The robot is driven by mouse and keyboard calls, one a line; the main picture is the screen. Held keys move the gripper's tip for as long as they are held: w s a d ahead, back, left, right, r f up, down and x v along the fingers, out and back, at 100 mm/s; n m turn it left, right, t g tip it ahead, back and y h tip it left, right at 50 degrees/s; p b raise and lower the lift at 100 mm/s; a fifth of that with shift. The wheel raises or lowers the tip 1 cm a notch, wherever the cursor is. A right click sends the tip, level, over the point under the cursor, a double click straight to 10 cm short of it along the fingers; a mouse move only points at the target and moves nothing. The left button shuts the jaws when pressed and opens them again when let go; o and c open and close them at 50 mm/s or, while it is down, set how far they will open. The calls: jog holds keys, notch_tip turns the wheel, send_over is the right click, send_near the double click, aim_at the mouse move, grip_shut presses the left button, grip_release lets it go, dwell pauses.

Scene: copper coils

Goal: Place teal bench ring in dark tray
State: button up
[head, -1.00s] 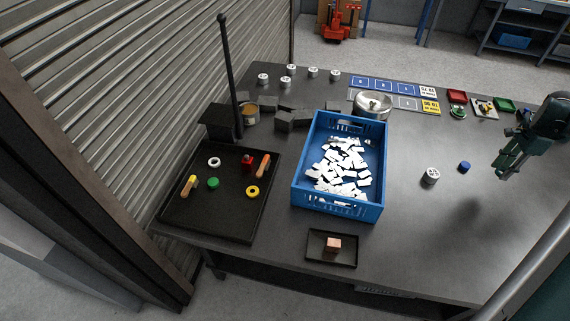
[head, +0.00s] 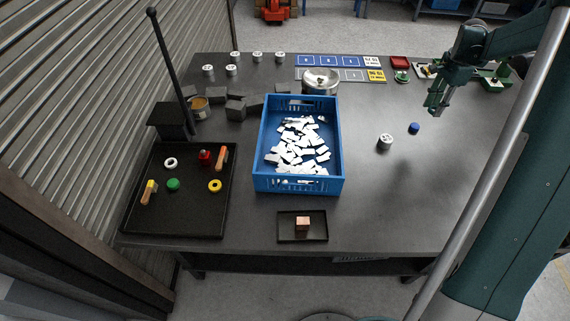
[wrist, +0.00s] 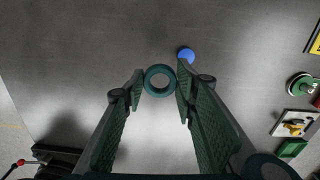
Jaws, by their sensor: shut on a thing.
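The teal ring (wrist: 160,94) shows in the wrist view between the tips of my gripper (wrist: 158,82), which is shut on it. In the head view my gripper (head: 437,104) hangs above the right part of the bench; I cannot make out the ring there. A large dark tray (head: 190,218) lies at the left of the bench. It holds a white ring (head: 170,157), a yellow ring (head: 215,180), a green piece (head: 173,190), a red piece and two wooden-handled things. A small dark tray (head: 288,232) at the front edge holds a copper-coloured block (head: 303,223).
A blue crate (head: 264,140) of white pieces stands between my gripper and the large tray. A black post (head: 172,70) rises behind that tray. A white cylinder (head: 385,142) and a blue cap (head: 414,128) stand near my gripper. The front right of the bench is clear.

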jog(key=w+a+n, duration=0.2)
jog(key=a+n, duration=0.2)
jog(key=a, duration=2.2)
jog(key=w+a+n, duration=0.3)
jog(key=a, duration=2.2)
jog(key=s+a+n, duration=0.2)
jog(key=s+a, duration=0.6)
jog(key=a, duration=0.7)
jog(key=s+a+n+p, duration=0.1)
jog(key=s+a+n, duration=0.2)
jog(key=s+a, duration=0.85)
jog(key=s+a+n, duration=0.2)
jog(key=s+a, duration=0.3)
jog(key=a, duration=1.3)
jog(key=shift+w+d+f, duration=0.1)
jog(key=shift+w+f, duration=0.05)
jog(key=shift+f, duration=1.15)
jog(key=shift+w+f, duration=0.15)
jog(key=shift+f, duration=1.1)
jog(key=shift+f, duration=3.1)
